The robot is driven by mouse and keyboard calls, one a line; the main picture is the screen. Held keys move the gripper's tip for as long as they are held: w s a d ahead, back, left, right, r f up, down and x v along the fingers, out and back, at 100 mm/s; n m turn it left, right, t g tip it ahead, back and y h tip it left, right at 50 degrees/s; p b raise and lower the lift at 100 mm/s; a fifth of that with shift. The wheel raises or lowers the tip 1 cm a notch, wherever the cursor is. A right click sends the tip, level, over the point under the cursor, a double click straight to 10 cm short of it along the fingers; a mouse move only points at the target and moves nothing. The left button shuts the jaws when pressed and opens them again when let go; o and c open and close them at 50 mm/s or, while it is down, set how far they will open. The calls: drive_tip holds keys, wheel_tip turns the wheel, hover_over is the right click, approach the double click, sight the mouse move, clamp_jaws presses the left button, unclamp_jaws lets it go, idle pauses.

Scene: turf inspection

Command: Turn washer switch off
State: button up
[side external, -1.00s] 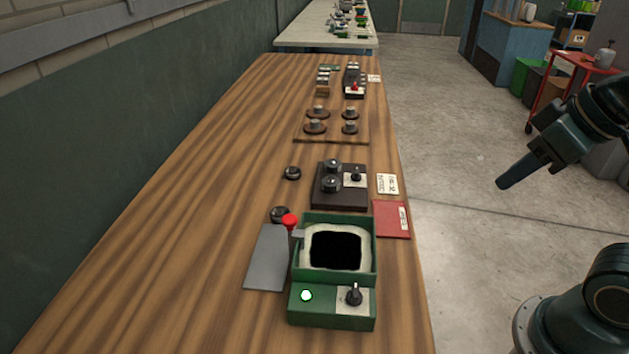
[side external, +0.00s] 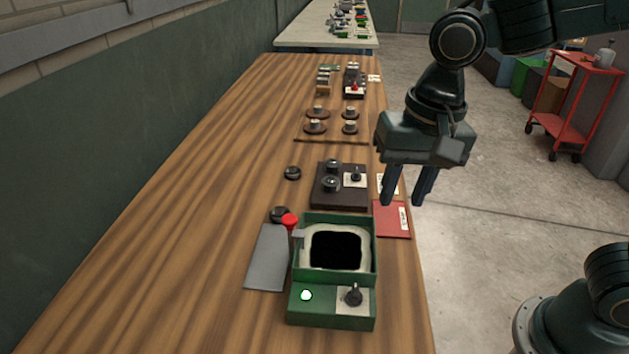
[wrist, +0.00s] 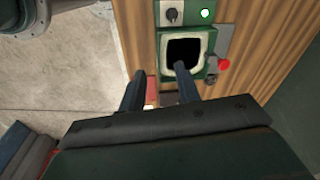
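The washer is a green box (side external: 368,246) with a pale-rimmed black opening, near the front of the wooden bench. Its front panel has a lit green lamp (side external: 306,295) and a dark rotary switch (side external: 353,296) on a pale plate. The switch (wrist: 172,15) and lamp (wrist: 207,14) also show at the top of the wrist view. My gripper (side external: 403,202) is open and empty, fingers pointing down. It is above the bench's right edge, beyond and to the right of the switch, touching nothing that I can see.
A red-knobbed lever (side external: 290,222) and a grey plate (side external: 266,258) are at the washer's left. A red booklet (side external: 391,220) lies behind it to the right. A brown control box (side external: 328,196) with knobs stands farther back. The bench's left side is clear.

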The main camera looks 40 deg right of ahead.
drive_tip(key=m+g, duration=0.1)
drive_tip(key=m, duration=0.1)
hover_over(356, 290)
wheel_tip(356, 290, down, 3)
drive_tip(key=shift+f+h, duration=0.15)
drive_tip(key=shift+h, duration=0.15)
drive_tip(key=shift+f, duration=0.15)
wheel_tip(356, 290, down, 14)
drive_tip(key=shift+r, duration=0.25)
clamp_jaws()
